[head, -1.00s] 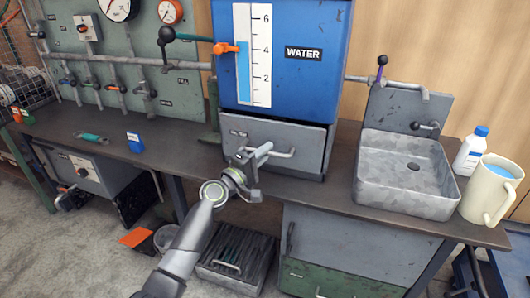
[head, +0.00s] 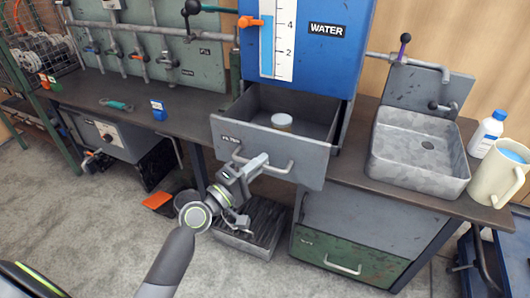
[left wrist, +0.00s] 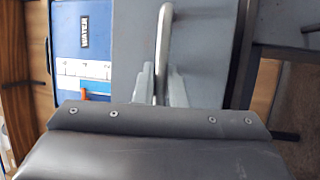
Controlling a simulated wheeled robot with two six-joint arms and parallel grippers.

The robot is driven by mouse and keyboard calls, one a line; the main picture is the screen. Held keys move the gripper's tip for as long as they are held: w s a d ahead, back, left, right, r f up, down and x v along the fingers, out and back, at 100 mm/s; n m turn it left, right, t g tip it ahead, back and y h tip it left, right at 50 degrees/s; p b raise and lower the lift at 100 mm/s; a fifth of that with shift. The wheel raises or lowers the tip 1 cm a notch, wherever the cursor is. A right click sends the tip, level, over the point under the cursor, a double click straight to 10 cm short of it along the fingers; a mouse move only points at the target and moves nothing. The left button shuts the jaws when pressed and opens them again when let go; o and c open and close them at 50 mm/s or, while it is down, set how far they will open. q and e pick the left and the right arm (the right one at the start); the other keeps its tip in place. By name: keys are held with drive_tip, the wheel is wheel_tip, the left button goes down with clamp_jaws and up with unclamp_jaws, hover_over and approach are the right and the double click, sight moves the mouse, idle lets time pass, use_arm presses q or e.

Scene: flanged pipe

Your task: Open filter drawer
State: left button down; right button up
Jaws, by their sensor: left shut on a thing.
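The grey filter drawer (head: 230,136) under the blue water tank (head: 350,55) stands pulled out, and its inside shows. A round, light-topped filter (head: 282,121) sits in it toward the back. In the left wrist view the handle (left wrist: 164,40) runs between the two fingers (left wrist: 160,85). My right gripper is not in view.
A grey sink (head: 420,155) stands right of the drawer, with a white bottle (head: 487,130) and a cream mug (head: 498,175) beside it. A slatted crate (head: 258,228) lies on the floor below. A green drawer (head: 345,258) is shut beneath the bench.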

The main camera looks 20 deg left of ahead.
use_arm(q)
drive_tip(key=shift+s, duration=0.5)
drive_tip(key=c, duration=1.5)
unclamp_jaws()
